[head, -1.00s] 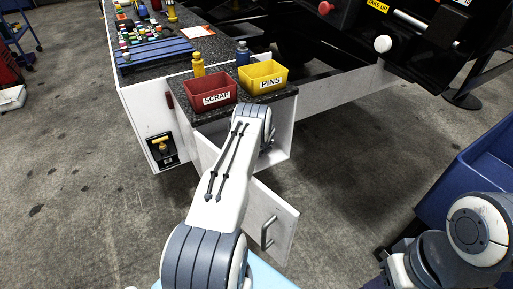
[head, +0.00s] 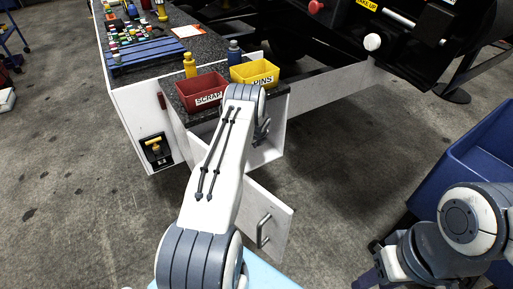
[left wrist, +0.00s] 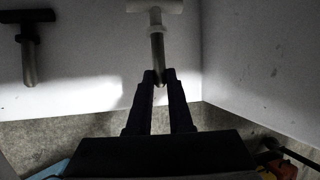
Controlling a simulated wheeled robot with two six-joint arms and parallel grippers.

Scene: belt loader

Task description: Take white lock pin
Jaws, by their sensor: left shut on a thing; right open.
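A white lock pin (left wrist: 155,18) with a T-shaped handle and a metal shaft is at the top middle of the left wrist view, in front of a pale panel. My left gripper (left wrist: 158,78) is shut on the lower end of its shaft. A black pin (left wrist: 28,45) of the same shape is to its left, apart from the gripper. In the head view my left arm reaches to the open white cabinet below the bins and hides its gripper and the pins. My right arm is at the lower right, and its fingertips are not visible.
A red SCRAP bin (head: 202,92) and a yellow PINS bin (head: 254,72) stand on the cabinet top. The cabinet door (head: 268,218) hangs open beside my left arm. A blue bin (head: 470,160) stands at the right. The floor between is clear.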

